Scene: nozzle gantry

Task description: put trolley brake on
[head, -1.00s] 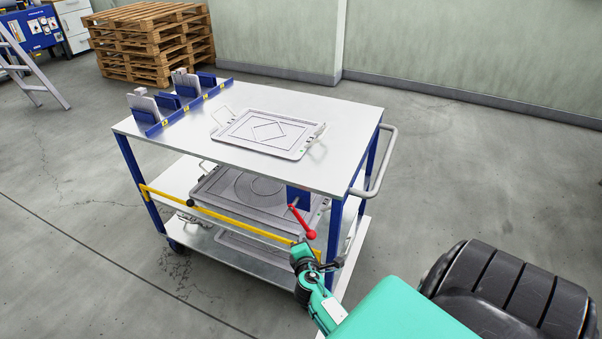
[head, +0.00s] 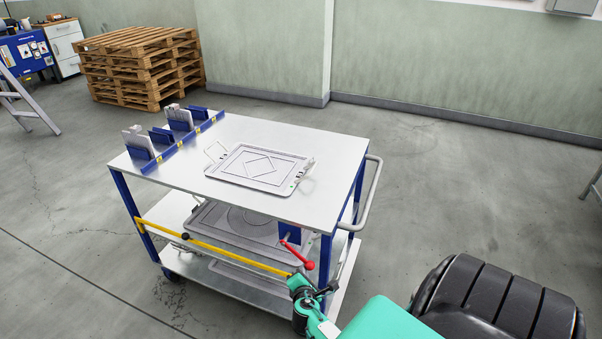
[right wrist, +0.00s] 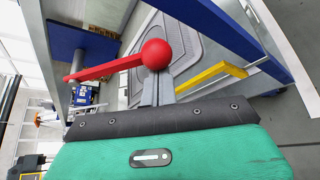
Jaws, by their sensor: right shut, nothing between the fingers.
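The trolley (head: 330,178) has a white top and blue posts. Its brake lever (head: 297,255) is red with a ball knob and slopes down to the right from a blue plate (head: 289,232) under the top. In the right wrist view the red lever (right wrist: 108,69) ends in a red ball (right wrist: 155,53). My right gripper (head: 303,276) is shut and empty just below the knob. In the right wrist view its grey fingers (right wrist: 158,88) are together right by the ball; I cannot tell whether they touch it. My left gripper is not in view.
A yellow bar (head: 215,248) crosses the trolley's front. A tray (head: 262,169) and blue holders (head: 170,137) stand on top, with more trays on the shelves below. A handle (head: 370,200) sticks out on the right. Pallets (head: 140,65) stand behind.

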